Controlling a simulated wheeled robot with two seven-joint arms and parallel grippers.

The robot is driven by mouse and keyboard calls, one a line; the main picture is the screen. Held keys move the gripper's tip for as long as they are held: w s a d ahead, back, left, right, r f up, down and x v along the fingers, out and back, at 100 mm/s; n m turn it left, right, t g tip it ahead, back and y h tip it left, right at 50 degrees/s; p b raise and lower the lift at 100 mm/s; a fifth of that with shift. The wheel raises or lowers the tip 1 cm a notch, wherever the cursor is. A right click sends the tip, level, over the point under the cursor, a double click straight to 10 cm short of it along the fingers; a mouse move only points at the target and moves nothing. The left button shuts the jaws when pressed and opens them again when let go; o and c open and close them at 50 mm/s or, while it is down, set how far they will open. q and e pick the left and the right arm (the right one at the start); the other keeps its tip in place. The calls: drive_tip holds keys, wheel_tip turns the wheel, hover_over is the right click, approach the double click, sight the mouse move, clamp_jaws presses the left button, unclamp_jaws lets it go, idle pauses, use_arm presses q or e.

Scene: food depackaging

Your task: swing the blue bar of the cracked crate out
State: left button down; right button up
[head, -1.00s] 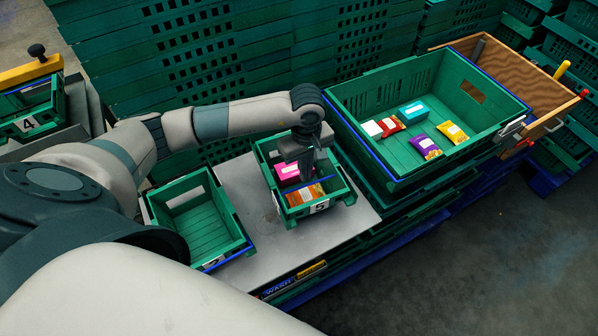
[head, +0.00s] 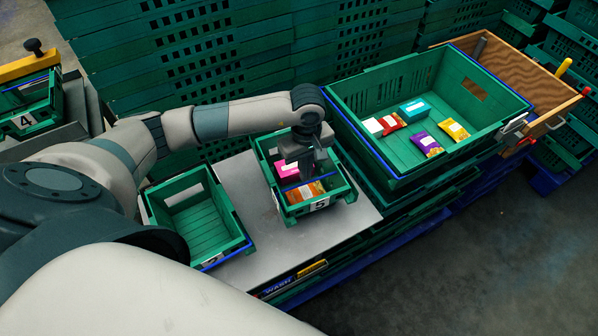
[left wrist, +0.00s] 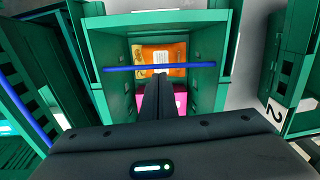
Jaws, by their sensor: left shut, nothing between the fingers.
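My left gripper (head: 308,176) points down into the small green crate marked 5 (head: 347,193) on the grey table. It is shut and empty. The blue bar (left wrist: 128,69) spans this crate in the left wrist view, close to the tips of my shut fingers (left wrist: 160,78); I cannot tell whether they touch. In the head view my gripper partly hides the bar. An orange packet (head: 299,194) and a pink packet (head: 288,170) lie in the crate. No crack shows clearly on any crate. My right gripper is out of view.
An empty green crate (head: 203,244) stands left of crate 5. A large green crate (head: 381,150) with several packets stands on the right, with a wooden box (head: 515,75) behind it. Crate 4 (head: 33,119) is far left. Stacked crates (head: 190,60) wall the back.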

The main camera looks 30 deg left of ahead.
use_arm(q)
drive_tip(key=shift+s+d, duration=0.25)
drive_tip(key=shift+d, duration=0.1)
idle(0.3)
drive_tip(key=shift+s+d+r, duration=0.15)
drive_tip(key=shift+d+r, duration=0.05)
drive_tip(key=shift+r, duration=0.15)
drive_tip(key=shift+s+d+r, duration=0.1)
drive_tip(key=shift+d+r, duration=0.05)
drive_tip(key=shift+r, duration=0.1)
drive_tip(key=shift+s+d+r, duration=0.15)
drive_tip(key=shift+d+r, duration=0.05)
drive_tip(key=shift+r, duration=0.05)
idle(0.7)
drive_tip(key=shift+s+d+r, duration=0.15)
drive_tip(key=shift+d+r, duration=0.05)
idle(0.4)
